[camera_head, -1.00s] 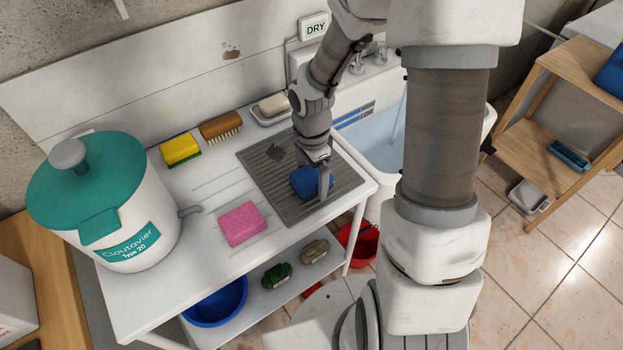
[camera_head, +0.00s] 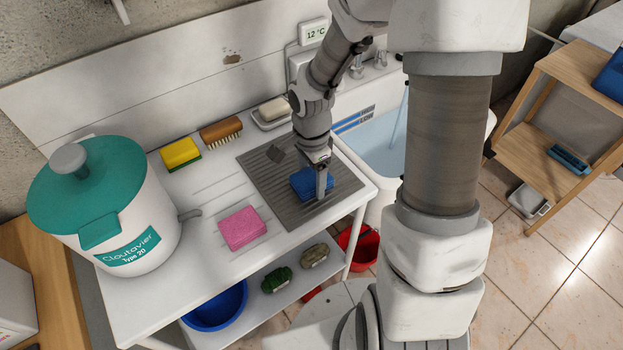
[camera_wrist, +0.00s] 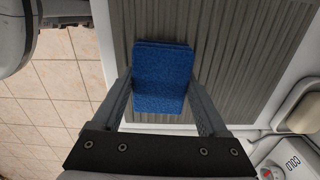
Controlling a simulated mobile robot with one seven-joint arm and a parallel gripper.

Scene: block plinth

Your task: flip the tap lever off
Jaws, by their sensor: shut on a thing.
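My gripper (camera_head: 318,180) points down over the grey ribbed mat (camera_head: 265,175) and is shut on a blue sponge (camera_head: 302,186). The sponge (camera_wrist: 163,70) shows between both fingers in the wrist view; whether it touches the mat is hard to tell. The taps (camera_head: 358,68) stand at the back of the sink (camera_head: 375,150), partly behind my arm. A thin stream of water (camera_head: 398,118) falls into the sink. The tap lever cannot be made out clearly.
A white pot with a green lid (camera_head: 90,190) stands on the left. A pink sponge (camera_head: 241,229), yellow sponge (camera_head: 180,153), brush (camera_head: 220,130) and soap dish (camera_head: 272,118) lie on the counter. A wooden shelf (camera_head: 545,130) stands right.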

